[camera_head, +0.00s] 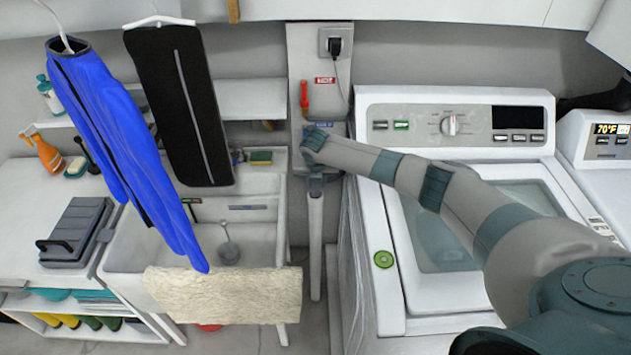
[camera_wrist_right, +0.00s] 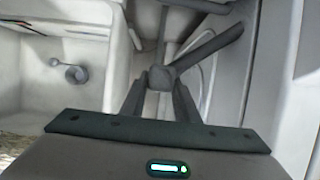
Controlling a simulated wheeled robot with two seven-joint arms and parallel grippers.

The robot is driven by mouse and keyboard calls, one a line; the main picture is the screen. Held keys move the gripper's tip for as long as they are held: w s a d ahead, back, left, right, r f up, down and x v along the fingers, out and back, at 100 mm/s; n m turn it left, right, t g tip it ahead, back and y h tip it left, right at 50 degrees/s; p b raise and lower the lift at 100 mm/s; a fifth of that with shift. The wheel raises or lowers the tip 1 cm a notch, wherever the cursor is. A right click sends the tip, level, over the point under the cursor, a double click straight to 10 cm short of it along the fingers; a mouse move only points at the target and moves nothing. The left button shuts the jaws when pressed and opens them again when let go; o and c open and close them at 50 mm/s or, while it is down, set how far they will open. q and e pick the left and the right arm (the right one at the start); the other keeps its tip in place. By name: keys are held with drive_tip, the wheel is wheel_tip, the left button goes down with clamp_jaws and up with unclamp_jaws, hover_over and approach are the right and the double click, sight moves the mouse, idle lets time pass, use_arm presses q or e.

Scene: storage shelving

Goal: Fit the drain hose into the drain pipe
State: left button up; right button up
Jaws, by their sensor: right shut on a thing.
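My right gripper (camera_head: 318,178) is low against the wall panel, between the sink and the washing machine. In the right wrist view its two fingers (camera_wrist_right: 160,88) are shut on a grey piece that appears to be the drain hose (camera_wrist_right: 207,48), which slants up to the right from the fingers. A pale upright pipe (camera_head: 315,245), probably the drain pipe, stands below the gripper in the head view. My left gripper is not in view.
The washing machine (camera_head: 383,300) stands close on the right, under my right arm. The sink (camera_head: 135,250) is on the left, with a beige cloth (camera_head: 225,295) at its front. A blue garment (camera_head: 125,150) and black trousers (camera_head: 180,105) hang above it.

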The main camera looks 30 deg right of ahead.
drive_tip(key=shift+f+b, duration=0.5)
drive_tip(key=shift+f, duration=0.4)
drive_tip(key=o, duration=1.3)
drive_tip(key=shift+r, duration=0.1)
drive_tip(key=shift+c, duration=0.2)
drive_tip(key=b+v, duration=0.3)
drive_tip(key=v, duration=1.4)
drive_tip(key=shift+r+b, duration=0.2)
drive_tip(key=shift+b, duration=0.2)
drive_tip(key=shift+s+f, duration=0.1)
drive_tip(key=shift+s, duration=0.05)
